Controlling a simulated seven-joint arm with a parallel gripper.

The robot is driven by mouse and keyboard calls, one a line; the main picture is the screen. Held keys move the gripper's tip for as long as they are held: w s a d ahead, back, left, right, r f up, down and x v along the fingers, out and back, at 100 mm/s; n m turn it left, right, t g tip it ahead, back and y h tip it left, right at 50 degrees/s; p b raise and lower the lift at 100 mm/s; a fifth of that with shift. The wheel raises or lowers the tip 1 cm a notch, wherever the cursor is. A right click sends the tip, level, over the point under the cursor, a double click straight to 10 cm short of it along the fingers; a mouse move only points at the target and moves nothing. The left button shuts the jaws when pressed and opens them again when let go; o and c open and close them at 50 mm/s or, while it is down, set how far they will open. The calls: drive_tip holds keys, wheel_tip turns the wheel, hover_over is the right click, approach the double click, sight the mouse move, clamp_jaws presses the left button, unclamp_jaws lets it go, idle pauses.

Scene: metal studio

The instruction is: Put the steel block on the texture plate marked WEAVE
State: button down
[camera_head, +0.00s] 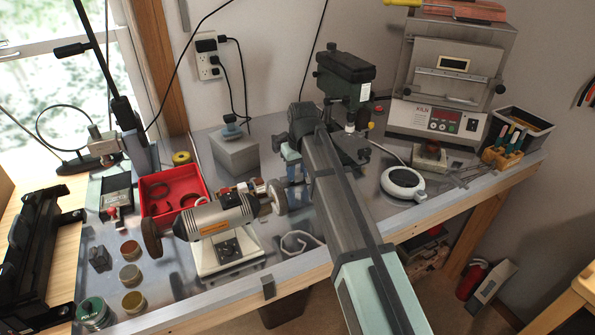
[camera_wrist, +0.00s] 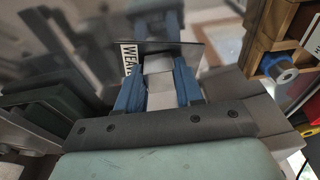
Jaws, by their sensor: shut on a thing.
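My gripper (camera_wrist: 158,88) has blue fingers, shut on the pale steel block (camera_wrist: 159,72) between them. The texture plate marked WEAVE (camera_wrist: 188,48) lies just past the fingertips in the wrist view; its label (camera_wrist: 128,60) is partly cut off by the left finger. The block overlaps the plate in this view, and I cannot tell whether they touch. In the head view my gripper (camera_head: 291,166) is over the middle of the bench, behind the polishing motor. My arm and the motor hide much of that area, and I cannot make out the plate there.
The polishing motor (camera_head: 222,222) stands in front of my gripper. A grey cube (camera_head: 236,153) is to its left, and a drill press (camera_head: 345,95) is behind on the right. A red tray (camera_head: 151,204) is farther left. A round white device (camera_head: 402,181) and a kiln (camera_head: 449,85) are right.

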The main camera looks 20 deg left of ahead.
drive_tip(key=shift+f, duration=0.1)
drive_tip(key=c, duration=0.7)
unclamp_jaws()
drive_tip(key=shift+c, duration=0.2)
wheel_tip(320, 180, up, 12)
drive_tip(key=s+d, duration=0.1)
drive_tip(key=shift+s, duration=0.15)
drive_tip(key=shift+d, duration=0.1)
